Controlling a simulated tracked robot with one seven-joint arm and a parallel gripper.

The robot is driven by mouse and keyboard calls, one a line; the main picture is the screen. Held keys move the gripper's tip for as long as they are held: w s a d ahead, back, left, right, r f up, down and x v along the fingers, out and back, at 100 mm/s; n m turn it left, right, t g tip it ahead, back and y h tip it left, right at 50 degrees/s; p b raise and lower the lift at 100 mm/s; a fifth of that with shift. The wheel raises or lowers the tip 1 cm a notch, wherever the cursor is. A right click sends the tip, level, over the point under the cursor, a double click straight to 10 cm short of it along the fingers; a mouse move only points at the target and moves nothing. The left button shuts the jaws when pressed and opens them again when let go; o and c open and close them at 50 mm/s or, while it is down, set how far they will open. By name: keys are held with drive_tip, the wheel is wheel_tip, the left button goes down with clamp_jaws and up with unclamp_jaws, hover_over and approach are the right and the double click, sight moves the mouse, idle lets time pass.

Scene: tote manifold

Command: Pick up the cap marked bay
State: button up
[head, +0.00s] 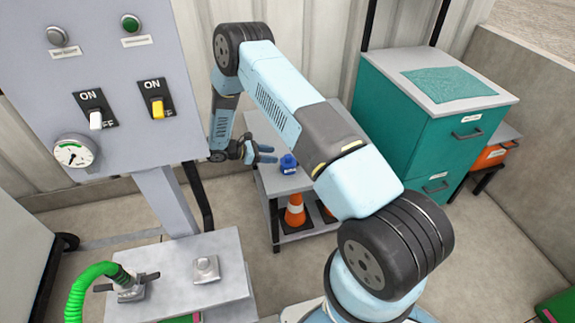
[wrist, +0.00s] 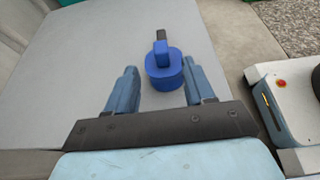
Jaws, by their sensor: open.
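A blue cap (head: 288,164) stands on the grey top of a small shelf table (head: 296,183) in the head view. It has a pale label, too small to read. In the wrist view the blue cap (wrist: 164,70) has a rounded body with a raised grip, and a dark piece shows behind the grip. My gripper (head: 269,154) is beside the cap on its left in the head view. In the wrist view my gripper (wrist: 160,88) is open, with one finger on each side and the cap ahead, between the finger lines. No contact is visible.
Orange cones (head: 295,212) stand on the lower shelf. A teal cabinet (head: 420,130) is behind to the right. A grey panel (head: 100,75) with switches and a gauge is at left. A bench (head: 185,265) below it holds a green hose (head: 85,285).

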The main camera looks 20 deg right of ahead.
sight(287, 156)
drive_tip(key=x, duration=1)
drive_tip(key=shift+d, duration=0.1)
clamp_jaws()
idle(0.4)
